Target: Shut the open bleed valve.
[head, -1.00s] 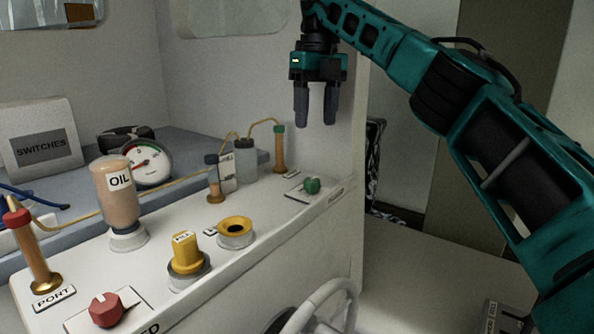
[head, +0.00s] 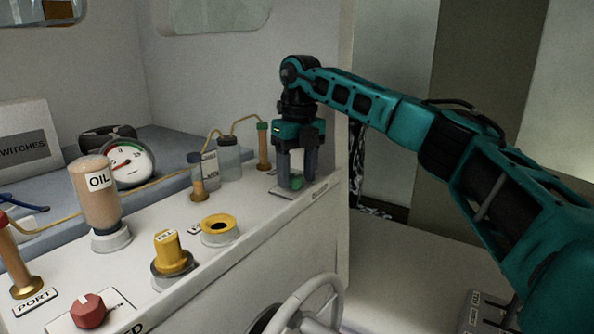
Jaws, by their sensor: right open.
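A dark line on that plate runs right from the knob. My left gripper is not in view.
An oil bottle (head: 97,195), a yellow plug (head: 171,252) and a yellow-rimmed filler opening (head: 220,227) stand along the console (head: 262,240). A gauge (head: 128,162) and tubed bottles are behind. A steering wheel (head: 305,305) is in front.

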